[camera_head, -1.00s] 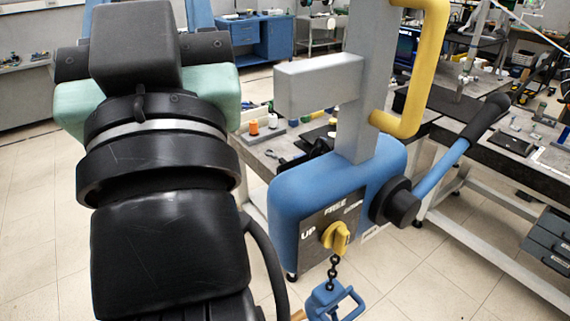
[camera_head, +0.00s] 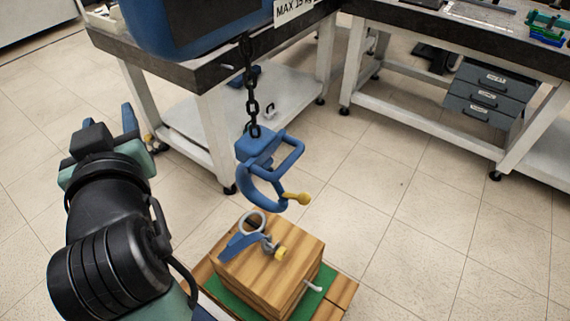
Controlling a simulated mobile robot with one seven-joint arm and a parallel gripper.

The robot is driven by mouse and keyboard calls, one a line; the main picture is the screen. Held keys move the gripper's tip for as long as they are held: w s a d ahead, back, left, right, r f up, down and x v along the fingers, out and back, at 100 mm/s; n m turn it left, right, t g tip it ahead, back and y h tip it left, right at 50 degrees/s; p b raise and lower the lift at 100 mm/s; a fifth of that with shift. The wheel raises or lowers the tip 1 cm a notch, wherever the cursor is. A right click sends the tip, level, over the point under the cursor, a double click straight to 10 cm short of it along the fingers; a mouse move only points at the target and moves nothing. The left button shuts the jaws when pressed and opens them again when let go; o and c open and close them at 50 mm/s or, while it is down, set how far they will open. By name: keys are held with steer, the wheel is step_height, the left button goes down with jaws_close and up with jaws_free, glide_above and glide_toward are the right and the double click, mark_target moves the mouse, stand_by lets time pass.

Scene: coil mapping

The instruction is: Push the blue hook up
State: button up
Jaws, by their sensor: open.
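The blue hook (camera_head: 262,190) hangs open in the air on a black chain (camera_head: 251,90) below the blue hoist body (camera_head: 180,35). It has a blue block and loop handle (camera_head: 290,152) at its top and a yellow-tipped pin (camera_head: 299,198) at its lower right. My gripper (camera_head: 100,138) is at the left, clear of the hook, with blue fingers apart and partly hidden behind my wrist. It looks empty.
A wooden block (camera_head: 285,262) on a green-topped pallet (camera_head: 238,306) stands below the hook, with a grey ring (camera_head: 252,223) on top. Benches with dark tops (camera_head: 420,45) stand behind. The tiled floor right of the block is clear.

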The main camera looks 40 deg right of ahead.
step_height(320, 180, down, 8)
steer(key=d+g+h, duration=0.3)
steer(key=m+g+h, duration=0.2)
steer(key=g+h, duration=0.5)
steer(key=h, duration=0.5)
glide_toward(278, 172)
steer(key=x, duration=1.3)
steer(key=shift+w+f+p, duration=0.15)
steer(key=shift+f+p, duration=0.25)
steer(key=shift+a, duration=0.1)
jaws_close()
